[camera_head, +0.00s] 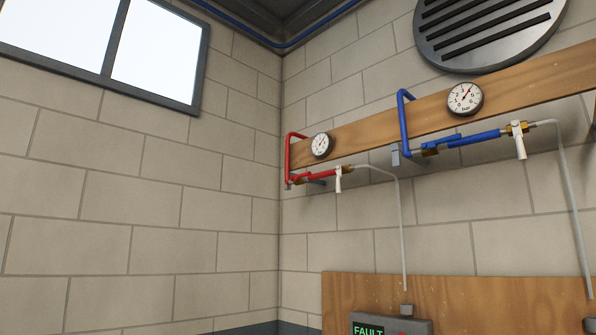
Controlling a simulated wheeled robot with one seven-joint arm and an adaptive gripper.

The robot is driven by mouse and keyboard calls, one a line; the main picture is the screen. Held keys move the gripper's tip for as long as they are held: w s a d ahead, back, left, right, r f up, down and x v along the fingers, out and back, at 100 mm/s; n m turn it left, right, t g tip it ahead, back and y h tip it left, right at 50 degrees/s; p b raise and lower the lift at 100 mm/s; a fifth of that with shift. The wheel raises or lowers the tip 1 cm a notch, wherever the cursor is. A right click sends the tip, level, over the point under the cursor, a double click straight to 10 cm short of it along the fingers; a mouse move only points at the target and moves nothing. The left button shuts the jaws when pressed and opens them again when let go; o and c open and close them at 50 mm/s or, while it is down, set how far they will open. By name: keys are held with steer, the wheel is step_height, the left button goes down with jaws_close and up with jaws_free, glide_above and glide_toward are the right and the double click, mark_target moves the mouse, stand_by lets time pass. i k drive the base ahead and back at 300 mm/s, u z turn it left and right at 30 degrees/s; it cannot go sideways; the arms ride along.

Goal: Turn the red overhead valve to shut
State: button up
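The red valve assembly (318,174) is mounted on the right wall near the room's corner, below a wooden board. Its red pipe (288,152) bends up to the board beside a round gauge (321,145). A white lever handle (338,180) hangs downward at the right end of the red part, near a brass fitting. A grey tube (390,180) runs from there to the right and down. Whether the valve is open or shut is too small to tell. My gripper does not show in this view.
A similar blue valve assembly (470,139) with a white lever (519,141) and gauge (465,98) is to the right. Below, a wooden panel (450,290) carries a grey box with a green FAULT display (368,330). The left block wall is bare below the window (155,55).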

mark_target(301, 176)
steer(key=u, duration=2.15)
steer(key=i, duration=1.55)
steer(key=z, duration=1.45)
